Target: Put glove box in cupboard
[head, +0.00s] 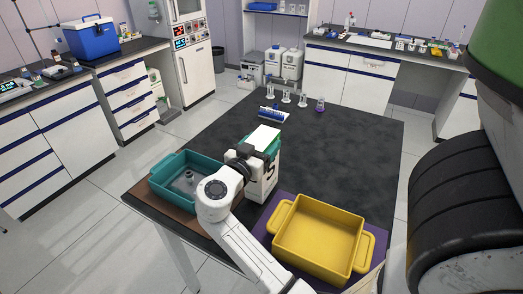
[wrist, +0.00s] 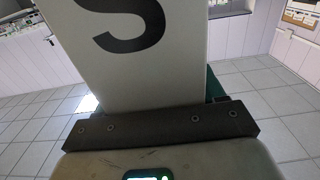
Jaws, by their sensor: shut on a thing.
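The glove box (head: 262,183) is a white and green box with dark lettering, upright over the near part of the black table. My gripper (head: 256,158) is shut on it, and I cannot tell whether its base touches the table. In the wrist view the glove box (wrist: 165,75) fills the middle as a white face with a large black S, right against the dark gripper bar. White cupboard fronts show under the left counter (head: 40,150) and under the back counter (head: 335,84). A tall white cabinet (head: 197,75) stands at the back left. All these look closed.
A teal tray (head: 161,171) with a small object inside sits left of my gripper. A yellow bin (head: 318,271) on a purple mat sits to the right. A blue rack (head: 272,113) and small glass vessels (head: 302,101) stand at the table's far end. Grey floor surrounds the table.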

